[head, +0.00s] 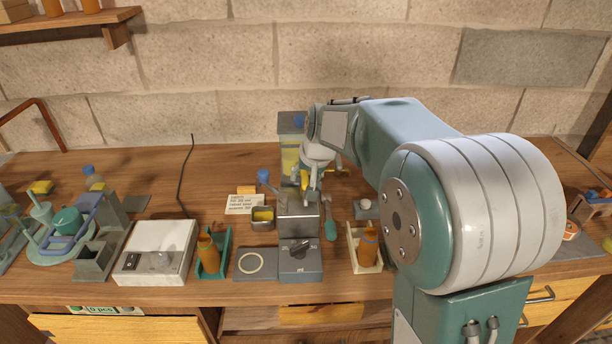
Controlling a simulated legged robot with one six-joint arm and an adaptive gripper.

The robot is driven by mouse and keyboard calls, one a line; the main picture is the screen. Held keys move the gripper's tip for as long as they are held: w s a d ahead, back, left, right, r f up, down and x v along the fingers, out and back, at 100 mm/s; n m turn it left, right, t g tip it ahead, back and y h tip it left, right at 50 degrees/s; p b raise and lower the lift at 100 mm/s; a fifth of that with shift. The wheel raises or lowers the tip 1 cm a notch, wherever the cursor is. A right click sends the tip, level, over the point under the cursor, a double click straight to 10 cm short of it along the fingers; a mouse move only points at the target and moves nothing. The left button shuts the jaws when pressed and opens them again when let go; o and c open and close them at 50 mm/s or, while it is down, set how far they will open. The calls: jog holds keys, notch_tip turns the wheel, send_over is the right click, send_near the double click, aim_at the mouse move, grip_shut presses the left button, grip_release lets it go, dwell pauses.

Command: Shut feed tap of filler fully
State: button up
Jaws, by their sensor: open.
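The tap's position and any contact with my gripper are hidden by the gripper and arm.
A green-handled tool (330,225) lies beside the block.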

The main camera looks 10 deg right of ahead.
jog(key=shift+c, duration=0.3)
grip_shut()
jog(key=shift+m, duration=0.5)
jog(key=m+h, duration=0.2)
jog(key=m, duration=0.1)
jog(key=shift+a+m, duration=0.25)
jog(key=shift+m, duration=0.05)
jog(key=m+h, duration=0.1)
jog(key=m, duration=0.3)
jog(key=shift+w+a+g+h, duration=0.1)
jog(key=shift+a+g+h, duration=0.1)
jog(key=shift+g+h, duration=0.15)
jog(key=m, duration=0.2)
jog(key=m+g+h, duration=0.1)
jog(key=m, duration=0.2)
jog(key=shift+w+a+h, duration=0.15)
jog(key=shift+w+h, duration=0.05)
jog(key=shift+h, duration=0.05)
jog(key=shift+w+m+g+h, duration=0.15)
jog(key=shift+m+g, duration=0.35)
jog(key=shift+m, duration=0.65)
jog(key=shift+w+m+g+h, duration=0.1)
jog(key=shift+m+g+h, duration=0.25)
jog(key=shift+m, duration=0.8)
